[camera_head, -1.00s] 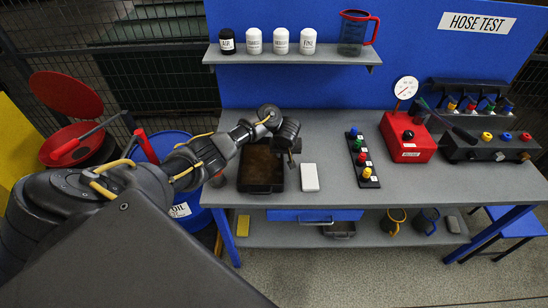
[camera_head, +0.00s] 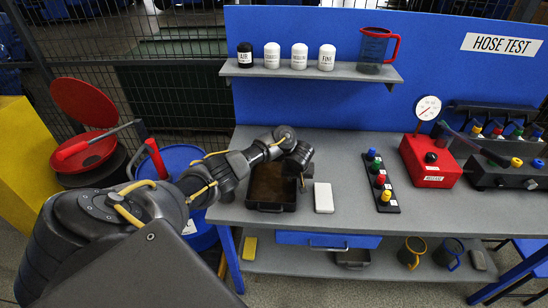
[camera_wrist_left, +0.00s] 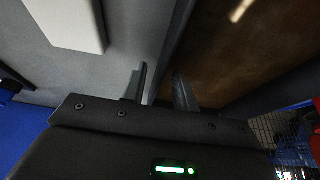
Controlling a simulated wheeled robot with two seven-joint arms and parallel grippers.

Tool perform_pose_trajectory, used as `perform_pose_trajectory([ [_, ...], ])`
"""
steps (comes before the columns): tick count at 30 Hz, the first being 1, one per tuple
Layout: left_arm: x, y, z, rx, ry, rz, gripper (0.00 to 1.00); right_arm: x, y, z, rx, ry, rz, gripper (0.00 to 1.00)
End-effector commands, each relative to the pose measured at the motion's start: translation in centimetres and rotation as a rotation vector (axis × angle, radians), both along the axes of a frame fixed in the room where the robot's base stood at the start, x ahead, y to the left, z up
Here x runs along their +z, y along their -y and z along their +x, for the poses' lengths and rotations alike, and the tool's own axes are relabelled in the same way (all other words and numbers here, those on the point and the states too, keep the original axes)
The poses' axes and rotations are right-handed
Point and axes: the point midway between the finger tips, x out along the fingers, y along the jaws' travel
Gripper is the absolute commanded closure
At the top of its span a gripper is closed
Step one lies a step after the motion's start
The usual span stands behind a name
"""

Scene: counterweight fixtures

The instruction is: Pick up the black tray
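The black tray (camera_head: 270,207) is a shallow dark pan with a brownish inside, flat on the grey workbench left of a white block. My left gripper (camera_head: 301,183) is at the tray's right side in the head view, pointing down. In the left wrist view, the two fingers (camera_wrist_left: 162,78) are a small gap apart. The tray's side wall (camera_wrist_left: 182,40) runs between them, one finger over the inside and one outside. Grey bench shows in the gap, so they look not closed on the wall. My right gripper is not in view.
The white block (camera_head: 323,197) lies close on the tray's right; it also shows in the left wrist view (camera_wrist_left: 65,20). Further right are a strip of coloured knobs (camera_head: 381,183) and a red gauge box (camera_head: 430,160). A shelf (camera_head: 310,74) with jars hangs behind.

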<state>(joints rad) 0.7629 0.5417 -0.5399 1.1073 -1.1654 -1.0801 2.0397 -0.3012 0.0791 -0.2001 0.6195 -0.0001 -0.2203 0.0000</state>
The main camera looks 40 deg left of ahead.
Motion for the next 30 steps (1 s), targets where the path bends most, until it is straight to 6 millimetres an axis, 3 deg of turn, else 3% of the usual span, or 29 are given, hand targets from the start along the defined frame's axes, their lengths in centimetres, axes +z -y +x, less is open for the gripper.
perform_pose_trajectory([
  [2,0.05,0.01,0.01,0.000,0.000,0.000,0.71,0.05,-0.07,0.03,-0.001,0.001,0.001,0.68],
  [9,0.04,0.03,0.00,0.000,0.000,0.000,1.00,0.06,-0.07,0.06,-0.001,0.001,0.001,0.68],
  [30,-0.02,0.06,-0.03,-0.001,-0.001,0.000,1.00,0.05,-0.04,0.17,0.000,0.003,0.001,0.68],
])
